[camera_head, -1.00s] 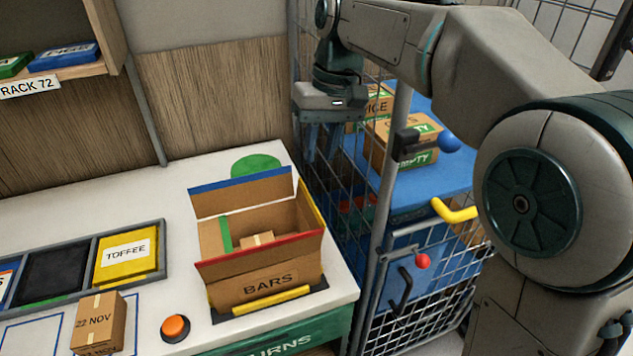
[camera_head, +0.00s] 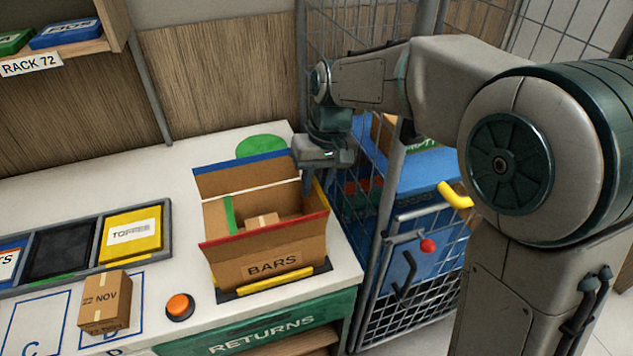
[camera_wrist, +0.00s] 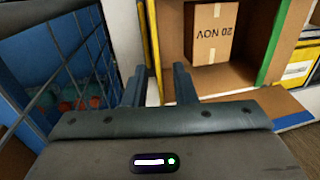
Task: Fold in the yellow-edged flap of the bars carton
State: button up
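The bars carton (camera_head: 268,268) stands open on the table. Its blue-edged back flap (camera_head: 240,175) and red-edged front flap (camera_head: 262,240) stick up and outward. The green-edged flap (camera_head: 229,214) is at the left side. The yellow-edged flap (camera_head: 319,199) is on the right side, partly hidden by my gripper (camera_head: 308,188). In the wrist view its yellow edge (camera_wrist: 153,38) runs between the lines of my two fingers (camera_wrist: 157,82). The fingers are apart with nothing clearly held; contact with the flap cannot be told. A small box (camera_wrist: 212,32) lies inside the carton.
A wire cage cart (camera_head: 400,265) with blue contents stands close on the right. Left of the carton are a toffee bin (camera_head: 132,234), an orange button (camera_head: 180,306) and a small dated box (camera_head: 105,302). A green disc (camera_head: 261,146) lies behind the carton.

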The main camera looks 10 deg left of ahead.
jog(key=shift+f, duration=0.15)
grip_shut()
jog(key=shift+s+a, duration=0.1)
jog(key=shift+a, duration=0.05)
jog(key=shift+s+a+t+h+p, duration=0.35)
jog(key=shift+a+t+h, duration=0.3)
jog(key=shift+h, duration=0.45)
jog(key=t+h, duration=0.1)
jog(key=a+t+h+b, duration=0.1)
jog(key=h, duration=0.1)
jog(key=s+a+f+t+h, duration=0.1)
jog(key=shift+s+h+b, duration=0.1)
jog(key=shift+h+b, duration=0.2)
jog(key=shift+b, duration=0.05)
jog(key=shift+s+a+f+t+h+b, duration=0.2)
jog(key=shift+t+h+b, duration=0.25)
jog(key=shift+h, duration=0.35)
jog(key=shift+s+a+f+t+h+b, duration=0.1)
jog(key=shift+a+f+t+h+b, duration=0.2)
jog(key=shift+t+h, duration=0.35)
jog(key=shift+h, duration=0.35)
